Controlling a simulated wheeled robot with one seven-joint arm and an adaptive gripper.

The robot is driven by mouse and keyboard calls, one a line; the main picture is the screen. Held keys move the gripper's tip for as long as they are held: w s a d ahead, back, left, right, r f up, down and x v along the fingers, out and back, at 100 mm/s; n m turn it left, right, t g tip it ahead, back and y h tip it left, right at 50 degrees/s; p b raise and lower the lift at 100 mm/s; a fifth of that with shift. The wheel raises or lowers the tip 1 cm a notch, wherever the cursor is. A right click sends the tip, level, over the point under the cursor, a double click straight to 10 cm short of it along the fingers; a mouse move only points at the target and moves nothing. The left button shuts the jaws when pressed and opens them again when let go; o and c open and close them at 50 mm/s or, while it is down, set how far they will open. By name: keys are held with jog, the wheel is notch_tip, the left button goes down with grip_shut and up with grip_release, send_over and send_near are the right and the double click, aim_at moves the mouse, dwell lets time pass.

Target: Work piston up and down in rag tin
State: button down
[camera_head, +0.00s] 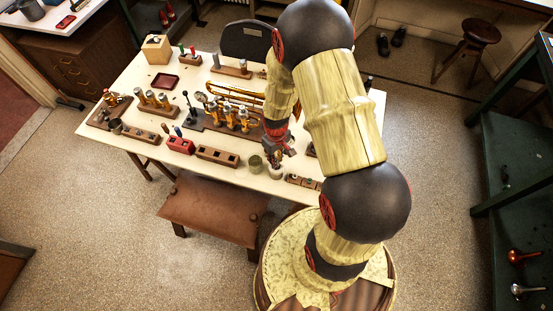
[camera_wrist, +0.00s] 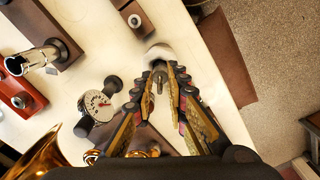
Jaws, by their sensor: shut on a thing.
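My gripper (camera_head: 277,157) reaches down over the front edge of the worktable. In the wrist view my gripper (camera_wrist: 163,73) is closed on the slim metal stem of the piston (camera_wrist: 159,82). The piston's lower part is hidden by the fingers and by the pale tin. In the wrist view the whitish rag tin (camera_wrist: 157,51) shows just beyond the fingertips. I cannot tell how deep the piston sits in it.
A wooden block with holes (camera_head: 217,156), a red block (camera_head: 181,145) and a brass horn (camera_head: 238,93) are nearby. A dial gauge (camera_wrist: 97,104) lies left of my fingers. A brown bench (camera_head: 213,210) stands in front.

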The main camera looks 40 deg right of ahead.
jog(key=shift+r+p, duration=0.35)
jog(key=shift+r, duration=0.35)
jog(key=shift+r+p, duration=2.1)
jog(key=shift+r, duration=0.9)
